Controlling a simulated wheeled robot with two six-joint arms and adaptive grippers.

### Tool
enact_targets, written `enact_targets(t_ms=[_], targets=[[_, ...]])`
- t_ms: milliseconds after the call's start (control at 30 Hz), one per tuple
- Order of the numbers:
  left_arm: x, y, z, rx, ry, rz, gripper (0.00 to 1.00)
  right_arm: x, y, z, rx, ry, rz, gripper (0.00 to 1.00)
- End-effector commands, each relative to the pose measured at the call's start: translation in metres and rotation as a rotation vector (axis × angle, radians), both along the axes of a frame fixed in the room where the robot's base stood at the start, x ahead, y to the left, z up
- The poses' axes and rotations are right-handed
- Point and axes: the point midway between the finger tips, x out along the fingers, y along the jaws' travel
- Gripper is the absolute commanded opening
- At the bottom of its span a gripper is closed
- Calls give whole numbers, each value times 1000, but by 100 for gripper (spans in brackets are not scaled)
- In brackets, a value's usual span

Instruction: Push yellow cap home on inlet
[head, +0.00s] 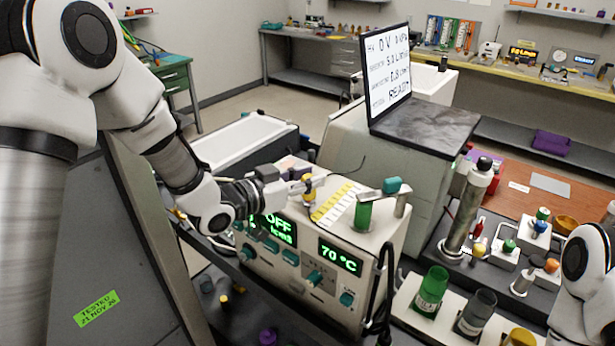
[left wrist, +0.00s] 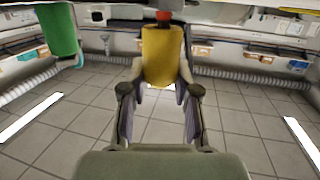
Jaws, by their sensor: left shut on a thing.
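The yellow cap (head: 309,189) is a small upright cylinder above the top of the white instrument (head: 300,262), near its back left part. My left gripper (head: 303,186) reaches it from the left and is shut on it. In the left wrist view the yellow cap (left wrist: 163,56) sits between both fingertips (left wrist: 161,80), with a small red piece (left wrist: 163,16) at its far end. I cannot make out the inlet, or whether the cap touches it. My right gripper is out of view; only part of that arm shows at the lower right.
A green cylinder (head: 363,216) stands on the instrument to the right of the cap, beside a metal post with a teal knob (head: 392,185). A yellow-and-white strip (head: 337,203) lies between. A screen (head: 388,68) stands behind. Green and dark jars (head: 430,292) stand at the lower right.

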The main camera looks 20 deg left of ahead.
Motion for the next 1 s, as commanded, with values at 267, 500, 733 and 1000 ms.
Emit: enact_targets(t_ms=[267, 500, 733, 1000], targets=[[0, 0, -10, 1, 3, 0, 1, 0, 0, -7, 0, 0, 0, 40], [0, 0, -11, 1, 3, 0, 59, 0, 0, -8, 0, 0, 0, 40], [0, 0, -10, 0, 2, 0, 59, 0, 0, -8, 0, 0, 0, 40], [-27, 18, -4, -9, 2, 3, 59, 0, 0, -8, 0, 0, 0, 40]])
